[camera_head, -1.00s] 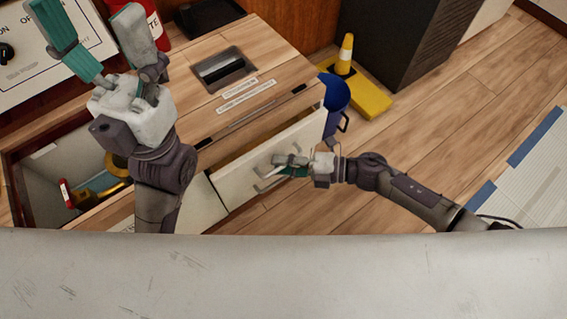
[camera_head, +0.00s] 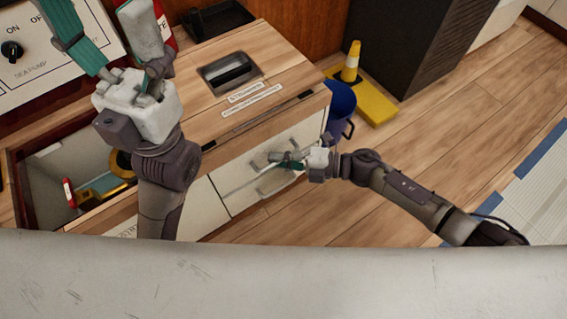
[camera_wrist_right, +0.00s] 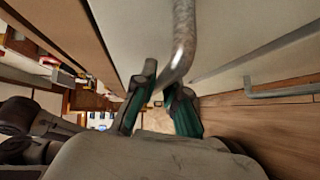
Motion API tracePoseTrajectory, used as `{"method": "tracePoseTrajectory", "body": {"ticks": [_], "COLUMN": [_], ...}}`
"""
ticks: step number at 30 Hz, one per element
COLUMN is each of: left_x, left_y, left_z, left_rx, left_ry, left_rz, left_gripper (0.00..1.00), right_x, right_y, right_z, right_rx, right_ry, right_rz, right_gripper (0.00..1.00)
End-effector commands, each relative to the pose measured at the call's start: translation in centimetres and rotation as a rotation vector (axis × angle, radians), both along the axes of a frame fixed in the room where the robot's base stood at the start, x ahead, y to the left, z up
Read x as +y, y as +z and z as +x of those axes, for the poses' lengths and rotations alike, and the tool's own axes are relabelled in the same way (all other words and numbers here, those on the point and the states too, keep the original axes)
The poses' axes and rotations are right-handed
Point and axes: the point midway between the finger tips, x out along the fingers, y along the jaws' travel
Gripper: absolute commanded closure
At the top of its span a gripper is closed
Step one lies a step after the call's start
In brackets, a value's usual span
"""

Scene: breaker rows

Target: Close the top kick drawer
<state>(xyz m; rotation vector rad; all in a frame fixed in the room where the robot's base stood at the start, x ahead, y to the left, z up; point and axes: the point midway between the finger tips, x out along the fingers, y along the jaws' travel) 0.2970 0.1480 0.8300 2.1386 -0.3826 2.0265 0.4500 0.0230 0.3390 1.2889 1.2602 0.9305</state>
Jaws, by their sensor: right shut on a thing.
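The top kick drawer (camera_head: 235,172) has a white front, under the wooden counter. It looks nearly flush with the cabinet; any small gap is hard to tell. My right gripper (camera_head: 276,160) is at its front, shut on the metal bar handle (camera_wrist_right: 183,38), which passes between the green fingers in the right wrist view. A second drawer handle (camera_head: 277,184) shows just below; it also shows in the wrist view (camera_wrist_right: 280,91). My left gripper (camera_head: 95,12) is raised over the counter's left side, fingers spread and empty.
An open compartment (camera_head: 38,190) with yellow and red items lies at the left. A blue bucket (camera_head: 341,100) and a yellow floor piece with a cone (camera_head: 351,62) stand right of the cabinet. The wooden floor (camera_head: 420,125) at the right is clear.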

Motion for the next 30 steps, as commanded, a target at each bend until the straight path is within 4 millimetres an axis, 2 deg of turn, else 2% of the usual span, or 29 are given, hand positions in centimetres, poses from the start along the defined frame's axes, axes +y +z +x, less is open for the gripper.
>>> {"method": "tracePoseTrajectory", "body": {"ticks": [2,3,8,17,20,23,30], "left_x": [0.0,0.0,0.0,0.1,0.1,0.1,0.0], "left_y": [0.0,0.0,-0.1,-0.2,-0.2,-0.2,-0.2], "left_z": [0.0,0.0,0.0,0.0,0.0,0.0,0.0], "left_rx": [-0.002,-0.002,0.002,0.006,0.005,0.005,0.006], "left_ry": [0.000,0.000,0.000,0.002,0.001,0.000,0.000], "left_rz": [-0.002,-0.002,-0.002,-0.002,-0.003,-0.003,-0.001], "left_gripper": [0.25,0.25,0.25,0.25,0.25,0.25,0.25], "right_x": [0.0,0.0,0.0,-0.1,-0.6,-2.0,-7.1], "right_y": [0.0,0.0,0.1,0.1,0.1,0.3,0.9], "right_z": [0.3,0.3,0.3,0.2,0.1,0.0,-0.8], "right_rx": [-0.002,-0.003,-0.003,-0.003,-0.002,-0.003,-0.002], "right_ry": [-0.010,-0.011,-0.009,-0.007,-0.007,-0.008,-0.008], "right_rz": [-0.001,-0.001,-0.001,0.001,0.000,-0.003,-0.004], "right_gripper": [1.00,0.87,0.63,0.63,0.63,0.63,0.63]}}
